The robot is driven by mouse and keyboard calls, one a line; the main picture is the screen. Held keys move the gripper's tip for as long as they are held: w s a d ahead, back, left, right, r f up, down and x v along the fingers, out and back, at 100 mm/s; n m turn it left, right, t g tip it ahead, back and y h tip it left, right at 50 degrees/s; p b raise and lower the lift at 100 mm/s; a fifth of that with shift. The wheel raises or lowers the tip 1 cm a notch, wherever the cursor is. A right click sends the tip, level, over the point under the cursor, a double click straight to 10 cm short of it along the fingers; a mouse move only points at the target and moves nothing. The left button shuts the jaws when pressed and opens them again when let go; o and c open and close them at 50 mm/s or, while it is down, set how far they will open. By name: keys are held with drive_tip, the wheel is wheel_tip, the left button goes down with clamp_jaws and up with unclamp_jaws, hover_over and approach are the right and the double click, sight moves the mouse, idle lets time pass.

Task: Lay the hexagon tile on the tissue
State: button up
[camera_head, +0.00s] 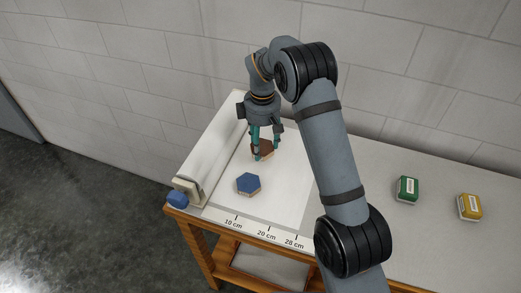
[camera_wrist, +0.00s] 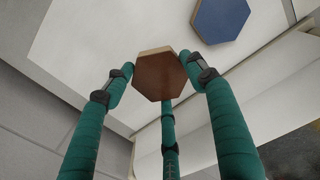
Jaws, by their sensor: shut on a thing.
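A brown hexagon tile (camera_head: 267,147) is held between the fingers of my gripper (camera_head: 263,153), over the back part of the white tissue sheet (camera_head: 288,190). In the wrist view the brown tile (camera_wrist: 160,76) shows its flat face, with the three green fingers closed around its edges. I cannot tell whether it touches the sheet. A second hexagon tile, blue on top with a light edge (camera_head: 248,183), lies flat on the sheet, in front and to the left of the held one. The blue tile (camera_wrist: 222,18) also shows in the wrist view, apart from the fingers.
A long pale bar or roll holder (camera_head: 215,150) with a blue knob (camera_head: 177,199) runs along the table's left side. Length marks (camera_head: 263,233) line the front edge. A green block (camera_head: 407,189) and a yellow block (camera_head: 469,207) stand at the right. A wall is close behind.

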sight(261, 147)
drive_tip(key=shift+a+f, duration=0.25)
drive_tip(key=shift+f, duration=0.3)
wheel_tip(261, 147, down, 2)
drive_tip(key=shift+s+f+p, duration=0.1)
drive_tip(key=shift+f+p, duration=0.05)
drive_tip(key=shift+p, duration=0.65)
drive_tip(key=shift+f, duration=0.6)
drive_tip(key=o, duration=1.3)
drive_tip(key=shift+r, duration=0.65)
wheel_tip(261, 147, up, 11)
drive_tip(key=shift+b, duration=0.85)
